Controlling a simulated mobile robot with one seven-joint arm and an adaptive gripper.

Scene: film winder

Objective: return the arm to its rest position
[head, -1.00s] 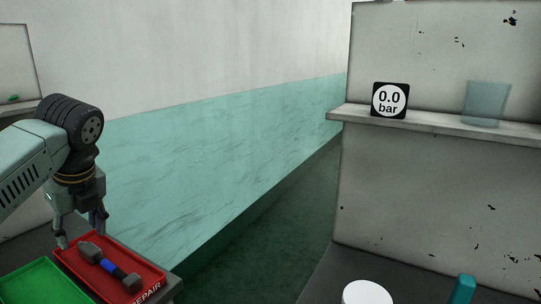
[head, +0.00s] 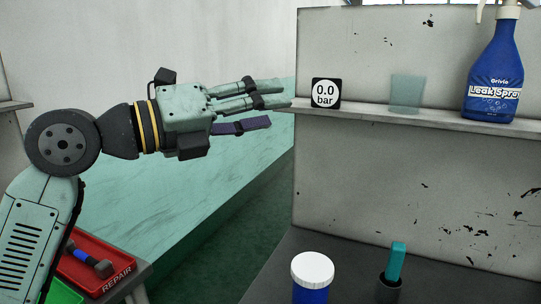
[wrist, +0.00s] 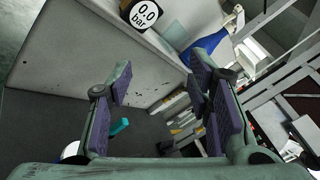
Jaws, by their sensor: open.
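My gripper (head: 262,105) is raised at the left of the head view and points right, level with the shelf. Its fingers are apart and nothing is between them. In the wrist view my gripper (wrist: 160,90) also shows spread fingers with purple pads and an empty gap. A dark hammer-like tool with a blue band (head: 90,259) lies in the red REPAIR tray (head: 118,284) at the lower left, below my arm and well clear of the gripper.
Below stand a white-lidded blue jar (head: 312,272) and a teal-handled item (head: 396,262). A green tray (head: 62,292) is at lower left.

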